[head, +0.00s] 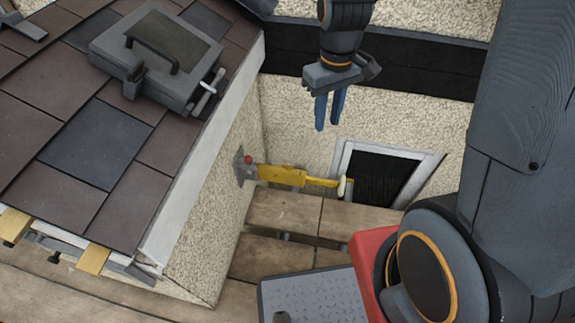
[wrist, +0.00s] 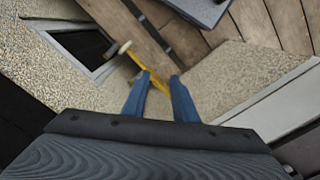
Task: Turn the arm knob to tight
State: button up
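A yellow arm (head: 285,175) juts from a grey bracket on the pebbled wall, with a red knob (head: 247,160) at its wall end. A cream-coloured piece (head: 343,186) is at its free end. My gripper (head: 330,112) hangs fingers-down above and to the right of the yellow arm, apart from it. Its two blue fingers are parted and hold nothing. In the wrist view the yellow arm (wrist: 137,60) passes behind the fingertips, and the cream piece (wrist: 125,47) lies to their upper left. The red knob cannot be made out there. The knob's setting cannot be read.
A framed dark window (head: 378,172) is right of the yellow arm. The tiled roof (head: 85,145) with a grey lidded box (head: 155,55) fills the left. Wooden planks (head: 285,212) lie below. A grey plate (head: 315,300) is at the bottom. A dark beam (head: 420,68) runs behind my gripper.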

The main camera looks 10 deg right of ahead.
jog(key=w+a+f+n+b, duration=0.3)
jog(key=w+f+n, duration=0.2)
jog(key=w+f, duration=0.75)
jog(key=n+b, duration=0.3)
jog(key=n, duration=0.2)
send_over(287, 165)
notch_tip(287, 165, down, 19)
jog(key=shift+d+r, duration=0.1)
jog(key=shift+d, duration=0.05)
jog(key=shift+f+b, duration=0.3)
jog(key=shift+f, duration=3.85)
grip_shut()
